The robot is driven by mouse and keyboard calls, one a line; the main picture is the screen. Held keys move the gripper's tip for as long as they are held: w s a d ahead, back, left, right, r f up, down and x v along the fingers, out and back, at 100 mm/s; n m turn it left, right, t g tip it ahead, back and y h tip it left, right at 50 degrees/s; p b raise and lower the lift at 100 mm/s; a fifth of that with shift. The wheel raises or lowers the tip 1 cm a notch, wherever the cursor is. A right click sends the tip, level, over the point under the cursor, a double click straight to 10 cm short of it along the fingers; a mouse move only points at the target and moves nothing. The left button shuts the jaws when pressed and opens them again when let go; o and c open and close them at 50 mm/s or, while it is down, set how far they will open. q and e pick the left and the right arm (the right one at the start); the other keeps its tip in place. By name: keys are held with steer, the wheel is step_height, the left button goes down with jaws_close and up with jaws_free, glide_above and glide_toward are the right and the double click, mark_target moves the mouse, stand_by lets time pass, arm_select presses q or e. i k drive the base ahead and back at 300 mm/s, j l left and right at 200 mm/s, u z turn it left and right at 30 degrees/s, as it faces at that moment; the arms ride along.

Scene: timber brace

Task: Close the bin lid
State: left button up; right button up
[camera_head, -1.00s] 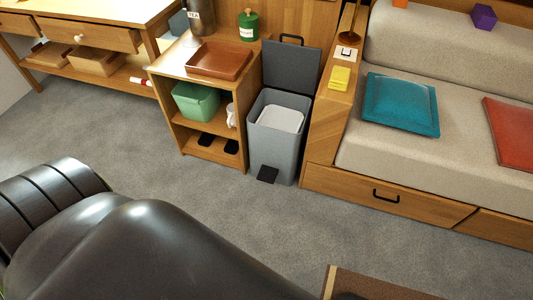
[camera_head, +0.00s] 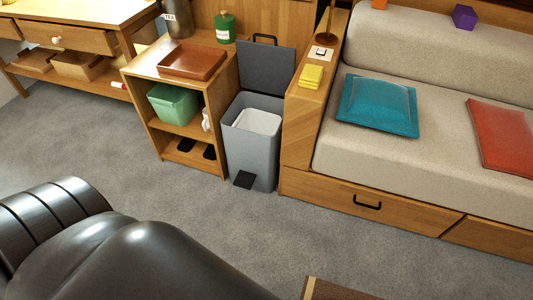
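The grey bin (camera_head: 251,148) stands on the floor between a wooden shelf unit and the sofa base. Its dark grey lid (camera_head: 266,68) is open and stands upright at the back, with a black handle (camera_head: 265,38) on its top edge. A white liner or inner bucket (camera_head: 257,122) shows inside the bin. A black pedal (camera_head: 244,180) is at the front bottom. Neither of my grippers is in view.
A wooden shelf unit (camera_head: 177,105) with a brown tray (camera_head: 193,61) and a green tub (camera_head: 173,103) stands left of the bin. The sofa's drawer base (camera_head: 365,201) is on the right. A brown-topped wooden piece (camera_head: 335,290) shows at the bottom edge.

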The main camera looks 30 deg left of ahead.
mark_target(264, 68)
steer(key=j, duration=1.1)
steer(key=i+j, duration=0.7)
steer(key=i+l, duration=0.05)
